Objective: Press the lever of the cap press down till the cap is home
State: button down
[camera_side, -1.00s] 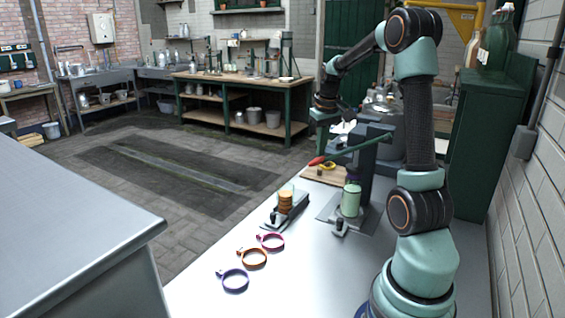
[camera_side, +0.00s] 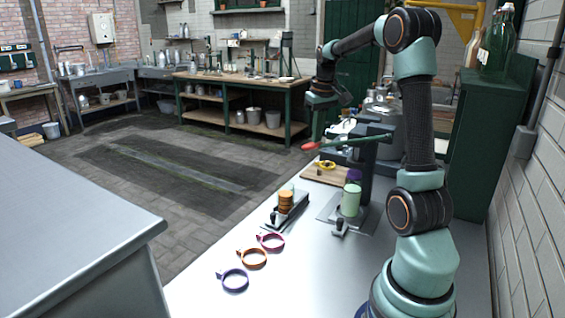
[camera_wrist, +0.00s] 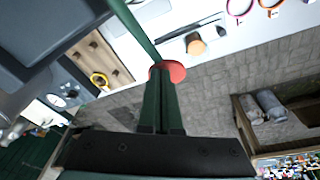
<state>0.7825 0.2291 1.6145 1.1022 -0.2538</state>
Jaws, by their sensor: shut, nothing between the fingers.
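The cap press (camera_side: 368,178) stands on the bench. Its green lever (camera_side: 350,141) ends in a red knob (camera_side: 309,147) on the left and sits near level. A pale green jar (camera_side: 350,199) stands in the press with a purple cap (camera_side: 353,175) at its top; I cannot tell how far the cap is seated. My gripper (camera_side: 317,137) is shut and empty, fingers pointing down just above the knob. In the wrist view my fingertips (camera_wrist: 162,82) overlap the red knob (camera_wrist: 168,71); whether they touch is unclear.
A small stand (camera_side: 288,212) with orange-brown discs is left of the press. Purple, orange and pink ring clamps (camera_side: 252,258) lie at the bench front. A wooden board (camera_side: 322,176) with a yellow ring lies behind. A green cabinet (camera_side: 480,140) stands at right.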

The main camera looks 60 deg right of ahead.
jog(key=shift+w+r, duration=0.15)
jog(key=shift+r, duration=0.25)
jog(key=shift+w+r, duration=0.4)
jog(key=shift+r, duration=0.45)
jog(key=shift+w+r, duration=0.4)
jog(key=shift+r, duration=0.65)
jog(key=shift+w+r, duration=0.2)
jog(key=shift+r, duration=0.7)
jog(key=shift+w+r, duration=0.15)
jog(key=shift+r, duration=0.75)
jog(key=shift+r, duration=3)
